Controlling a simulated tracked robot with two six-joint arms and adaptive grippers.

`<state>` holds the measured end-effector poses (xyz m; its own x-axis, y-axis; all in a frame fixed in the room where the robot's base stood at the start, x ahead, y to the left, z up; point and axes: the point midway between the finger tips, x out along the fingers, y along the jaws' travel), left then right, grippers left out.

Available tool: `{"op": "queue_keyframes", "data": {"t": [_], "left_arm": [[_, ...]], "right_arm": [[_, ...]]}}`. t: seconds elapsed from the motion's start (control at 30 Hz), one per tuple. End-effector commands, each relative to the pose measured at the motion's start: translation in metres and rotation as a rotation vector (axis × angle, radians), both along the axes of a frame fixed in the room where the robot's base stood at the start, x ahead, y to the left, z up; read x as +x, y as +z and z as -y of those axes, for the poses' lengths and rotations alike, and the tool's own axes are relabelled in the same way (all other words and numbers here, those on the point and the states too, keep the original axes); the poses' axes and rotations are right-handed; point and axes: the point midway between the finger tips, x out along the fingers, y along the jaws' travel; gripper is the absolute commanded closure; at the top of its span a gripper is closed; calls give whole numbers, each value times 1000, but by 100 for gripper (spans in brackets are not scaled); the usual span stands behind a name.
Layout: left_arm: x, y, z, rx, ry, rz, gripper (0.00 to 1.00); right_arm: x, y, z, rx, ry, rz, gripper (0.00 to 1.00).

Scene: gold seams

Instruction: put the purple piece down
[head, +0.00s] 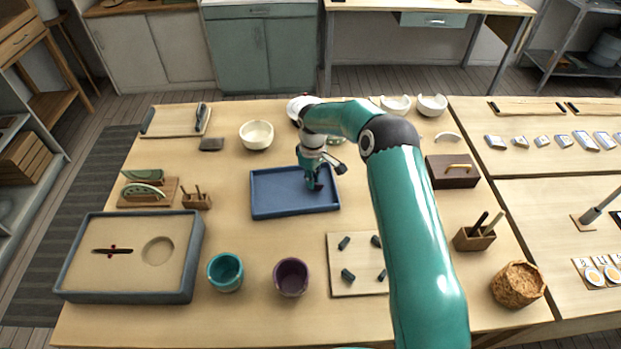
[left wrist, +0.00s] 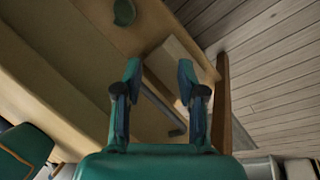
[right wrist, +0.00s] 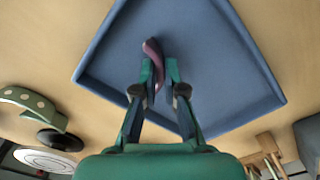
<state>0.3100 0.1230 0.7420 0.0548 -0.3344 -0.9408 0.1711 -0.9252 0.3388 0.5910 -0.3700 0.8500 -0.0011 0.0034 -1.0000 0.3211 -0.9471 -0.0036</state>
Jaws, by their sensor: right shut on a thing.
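The purple piece (right wrist: 151,52) is a small curved shard. In the right wrist view it stands between the fingertips of my right gripper (right wrist: 159,72), which is shut on it. In the head view the right gripper (head: 316,184) is low over the right part of the blue tray (head: 270,210). The piece is mostly hidden there, and I cannot tell whether it touches the tray floor. The rest of the tray floor looks empty. My left gripper (left wrist: 158,78) is open and empty in the left wrist view; the head view does not show it.
A cream bowl (head: 256,134) stands behind the tray. A teal cup (head: 226,286) and a purple cup (head: 291,278) stand in front of it. A board (head: 340,284) with several dark bits lies front right. A sand-filled box (head: 190,280) is at the left.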

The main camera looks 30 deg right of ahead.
Motion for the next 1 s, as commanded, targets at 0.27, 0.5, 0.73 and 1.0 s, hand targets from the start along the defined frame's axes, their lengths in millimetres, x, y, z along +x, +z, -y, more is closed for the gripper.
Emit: {"op": "queue_keyframes", "data": {"t": [0.27,0.5,0.73,1.0], "left_arm": [[0,-1,0,0,0,0,60],[0,-2,0,0,0,0,60],[0,-1,0,0,0,0,60],[0,11,0,0,0,0,60]], "right_arm": [[0,-2,0,0,0,1,100],[0,-2,0,0,0,0,65],[0,-2,0,0,0,0,65],[1,21,0,0,0,2,65]]}}
